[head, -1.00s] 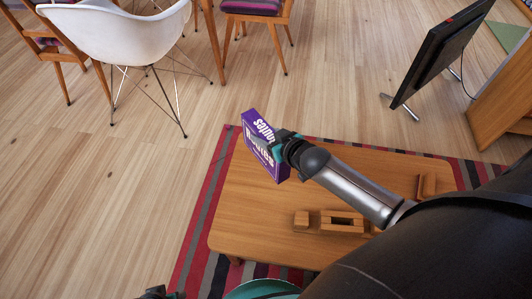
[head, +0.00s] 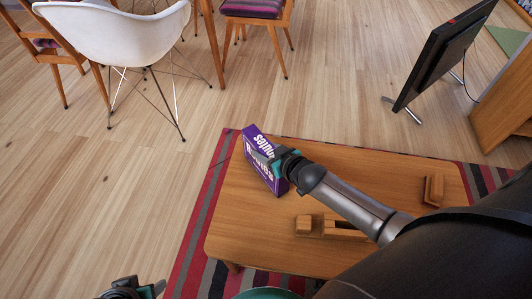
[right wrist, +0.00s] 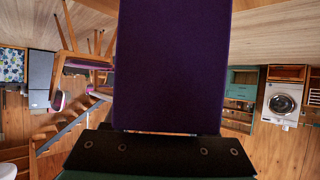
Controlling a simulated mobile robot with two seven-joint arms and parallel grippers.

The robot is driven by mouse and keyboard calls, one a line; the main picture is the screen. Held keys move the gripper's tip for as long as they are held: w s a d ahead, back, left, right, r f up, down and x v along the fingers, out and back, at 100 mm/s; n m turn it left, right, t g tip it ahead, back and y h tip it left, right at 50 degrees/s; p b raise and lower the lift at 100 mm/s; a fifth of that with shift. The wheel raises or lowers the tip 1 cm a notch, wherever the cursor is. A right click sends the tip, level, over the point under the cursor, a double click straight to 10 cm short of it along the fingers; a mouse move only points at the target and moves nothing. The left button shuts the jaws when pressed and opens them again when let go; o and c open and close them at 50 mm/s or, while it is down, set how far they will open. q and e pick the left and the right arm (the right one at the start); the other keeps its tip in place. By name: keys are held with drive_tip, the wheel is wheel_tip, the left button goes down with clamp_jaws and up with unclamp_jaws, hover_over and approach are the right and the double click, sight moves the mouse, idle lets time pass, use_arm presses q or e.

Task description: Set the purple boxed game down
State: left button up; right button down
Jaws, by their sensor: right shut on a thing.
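The purple boxed game (head: 257,146), with white lettering, stands on edge at the far left part of the low wooden table (head: 237,215). My right gripper (head: 279,164) is shut on it from the right. The head view does not settle whether the box touches the tabletop. In the right wrist view the box (right wrist: 172,65) fills the middle as a plain dark purple face, above the dark gripper edge. My left gripper (head: 140,288) is at the bottom edge of the head view, partly cut off, and its fingers are unclear.
Small wooden blocks (head: 304,225) and a wooden piece (head: 433,190) lie on the table. A striped rug (head: 197,235) lies under it. A white chair (head: 115,35) and a black screen (head: 440,55) stand beyond. The table's front left is clear.

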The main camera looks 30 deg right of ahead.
use_arm(q)
drive_tip(key=shift+r, duration=0.2)
use_arm(e)
drive_tip(key=shift+f, duration=0.15)
drive_tip(key=shift+c, duration=1.1)
unclamp_jaws()
drive_tip(key=shift+f, duration=0.1)
use_arm(q)
drive_tip(key=shift+r, duration=0.15)
use_arm(e)
drive_tip(key=shift+s+r, duration=0.1)
drive_tip(key=shift+r, duration=0.15)
drive_tip(key=p+v, duration=0.5)
drive_tip(key=v, duration=0.4)
drive_tip(key=shift+s+d+r, duration=0.1)
drive_tip(key=shift+s, duration=0.15)
use_arm(q)
drive_tip(key=s+f+g, duration=0.1)
drive_tip(key=s+f, duration=0.1)
drive_tip(key=f, duration=0.4)
drive_tip(key=s+a+f+p, duration=0.1)
drive_tip(key=s+f, duration=0.1)
drive_tip(key=f, duration=0.4)
drive_tip(key=shift+s+a+f+g, duration=0.2)
drive_tip(key=shift+s+f+g, duration=0.1)
drive_tip(key=shift+s+g, duration=0.1)
use_arm(e)
drive_tip(key=shift+v, duration=1.05)
